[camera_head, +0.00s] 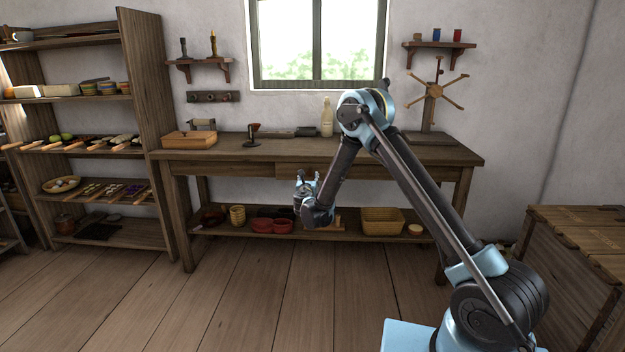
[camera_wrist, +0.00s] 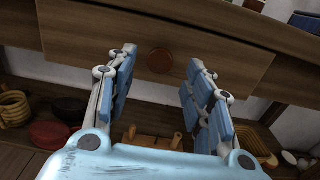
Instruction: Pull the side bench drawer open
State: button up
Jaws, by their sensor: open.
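The side bench (camera_head: 250,150) is a long wooden table against the wall under the window. Its drawer (camera_head: 290,171) is set in the front below the top and looks shut. In the wrist view the drawer front (camera_wrist: 215,66) spans the upper part, with a round brown knob (camera_wrist: 159,61) near its middle. My gripper (camera_head: 307,177) is in front of the drawer. In the wrist view my gripper (camera_wrist: 160,72) is open, with one blue-padded finger on each side of the knob in the picture. The knob appears beyond the fingertips, and I see no contact.
The bench's lower shelf holds red bowls (camera_head: 272,225), a wicker basket (camera_head: 382,221) and other small things. A wooden shelf unit (camera_head: 148,90) stands at left and a wooden chest (camera_head: 575,250) at right. The floor (camera_head: 290,290) before the bench is clear.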

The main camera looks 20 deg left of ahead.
aim_at(310, 174)
jog(key=shift+x, duration=1.65)
